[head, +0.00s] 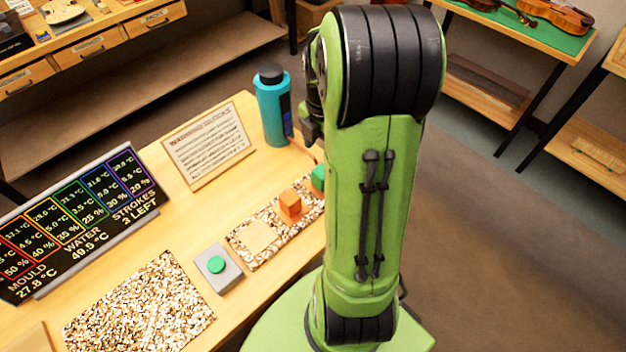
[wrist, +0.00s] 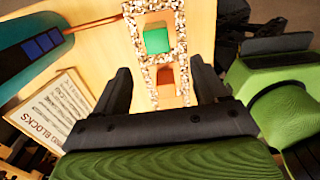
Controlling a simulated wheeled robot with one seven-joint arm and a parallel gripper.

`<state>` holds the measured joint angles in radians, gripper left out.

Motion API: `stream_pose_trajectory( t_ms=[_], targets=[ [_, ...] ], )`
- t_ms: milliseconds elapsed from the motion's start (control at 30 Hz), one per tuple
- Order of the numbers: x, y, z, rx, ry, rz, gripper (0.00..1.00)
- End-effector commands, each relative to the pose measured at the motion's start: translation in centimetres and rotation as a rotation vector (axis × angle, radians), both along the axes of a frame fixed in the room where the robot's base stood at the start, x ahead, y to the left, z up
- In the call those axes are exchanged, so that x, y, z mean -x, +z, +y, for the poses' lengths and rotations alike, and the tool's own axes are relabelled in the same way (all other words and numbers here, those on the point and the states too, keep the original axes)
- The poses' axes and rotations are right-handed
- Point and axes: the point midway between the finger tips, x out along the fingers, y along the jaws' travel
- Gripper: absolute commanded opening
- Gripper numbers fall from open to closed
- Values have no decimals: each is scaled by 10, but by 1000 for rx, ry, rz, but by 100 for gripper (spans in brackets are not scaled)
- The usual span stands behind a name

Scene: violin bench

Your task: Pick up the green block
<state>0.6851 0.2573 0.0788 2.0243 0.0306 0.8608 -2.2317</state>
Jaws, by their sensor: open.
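The green block (wrist: 157,41) sits on a bare square of the speckled mat (wrist: 181,22), beyond my fingertips in the wrist view. In the head view only a sliver of the green block (head: 318,177) shows; my arm hides the rest. My gripper (wrist: 160,66) is open, with one dark finger on each side and nothing held between them. An orange block (wrist: 166,76) lies on the same mat, nearer my gripper than the green one in the wrist view. I cannot tell how high the fingers are above the mat.
A blue bottle (head: 273,104) stands near the mat's far end, beside a text board (head: 208,145). A grey box with a green button (head: 216,265), a larger speckled mat (head: 140,308) and a display panel (head: 82,222) are further left. Bare bench lies between them.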

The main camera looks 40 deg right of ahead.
Motion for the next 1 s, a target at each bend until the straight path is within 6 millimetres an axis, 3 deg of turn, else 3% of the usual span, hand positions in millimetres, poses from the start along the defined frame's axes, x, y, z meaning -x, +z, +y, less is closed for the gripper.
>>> stream_pose_trajectory(
  t_ms=[33, 200, 367, 600, 867, 1000],
  targets=[
    [1, -17, 1, -4, 0, 4, 72],
    [0, -57, 1, -3, 0, 4, 72],
    [0, -74, 1, -1, -1, 1, 72],
    [-3, -117, -2, -2, 0, 2, 72],
    [-3, -122, -2, 0, -1, -1, 72],
    [-3, -122, -2, 0, -1, 0, 54]
  ],
)
